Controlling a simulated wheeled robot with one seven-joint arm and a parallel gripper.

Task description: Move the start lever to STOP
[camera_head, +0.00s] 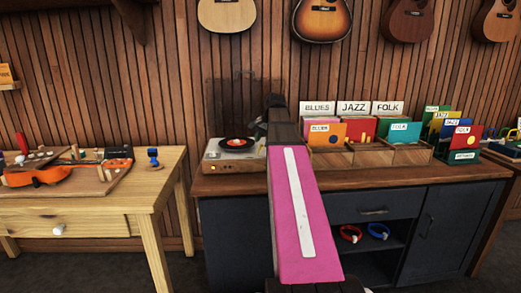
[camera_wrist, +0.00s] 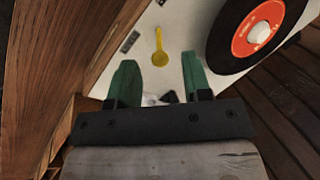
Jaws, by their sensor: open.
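The record player (camera_head: 213,155) stands at the left end of the dark counter, with a black record (camera_head: 237,144) on it. In the wrist view its pale top shows the yellow lever (camera_wrist: 158,42), a small rod with a round end. Dark label plates (camera_wrist: 130,42) lie near the lever; their text is too small to read, so I cannot tell its setting. The record (camera_wrist: 258,36) with its orange centre is at the right. My gripper (camera_wrist: 160,76) is open and empty. Its green fingers straddle the lever's line in the picture, with no contact visible.
A wooden crate (camera_head: 340,158) of records stands just right of the record player. A light wooden workbench (camera_head: 100,205) with an orange instrument (camera_head: 38,177) is at left. Guitars hang above.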

